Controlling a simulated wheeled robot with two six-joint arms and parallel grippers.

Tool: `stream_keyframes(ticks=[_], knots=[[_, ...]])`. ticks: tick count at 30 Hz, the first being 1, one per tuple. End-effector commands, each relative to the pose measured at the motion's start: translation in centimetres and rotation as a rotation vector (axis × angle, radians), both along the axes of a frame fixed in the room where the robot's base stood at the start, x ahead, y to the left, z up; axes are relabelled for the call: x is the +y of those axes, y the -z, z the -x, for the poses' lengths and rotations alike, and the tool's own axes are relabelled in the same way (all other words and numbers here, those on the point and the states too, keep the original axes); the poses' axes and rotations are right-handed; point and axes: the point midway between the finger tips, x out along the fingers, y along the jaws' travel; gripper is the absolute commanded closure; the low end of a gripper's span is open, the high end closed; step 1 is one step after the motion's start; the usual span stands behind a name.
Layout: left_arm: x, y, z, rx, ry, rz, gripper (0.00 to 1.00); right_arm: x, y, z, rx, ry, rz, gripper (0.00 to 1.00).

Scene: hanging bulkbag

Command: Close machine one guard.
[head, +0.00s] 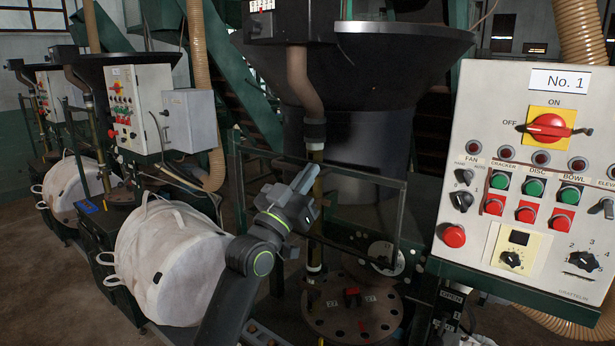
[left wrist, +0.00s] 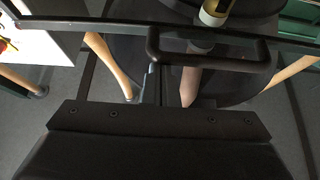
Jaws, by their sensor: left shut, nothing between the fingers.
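The machine one guard (head: 372,177) is a clear panel in a dark frame, in the middle of the head view, above the round plate (head: 335,318) with red parts. In the left wrist view, the dark frame bar (left wrist: 95,22) crosses the top, with a black bar handle (left wrist: 215,63) below it. My left gripper (head: 306,180) is shut and empty, in front of the guard in the head view. Its thin closed fingers (left wrist: 157,83) point toward the handle in the left wrist view. I cannot tell whether they touch it. My right gripper is not in view.
The "No. 1" control panel (head: 530,215) stands close on the right. A large white bag (head: 172,262) hangs at the left, near my left arm. A dark hopper (head: 365,85) rises behind the guard. More machines stand at the far left; floor shows at the lower left.

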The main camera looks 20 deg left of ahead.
Motion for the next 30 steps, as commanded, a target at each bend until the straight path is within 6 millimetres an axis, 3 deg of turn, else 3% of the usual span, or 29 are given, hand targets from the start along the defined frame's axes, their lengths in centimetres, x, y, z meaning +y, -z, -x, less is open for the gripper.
stream_keyframes(ticks=[24,30], knots=[[0.0,16.7,-0.1,0.009,0.000,-0.001,1.00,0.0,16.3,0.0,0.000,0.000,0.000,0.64],[0.0,20.1,-0.1,0.008,0.000,-0.001,1.00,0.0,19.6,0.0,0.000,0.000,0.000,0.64]])
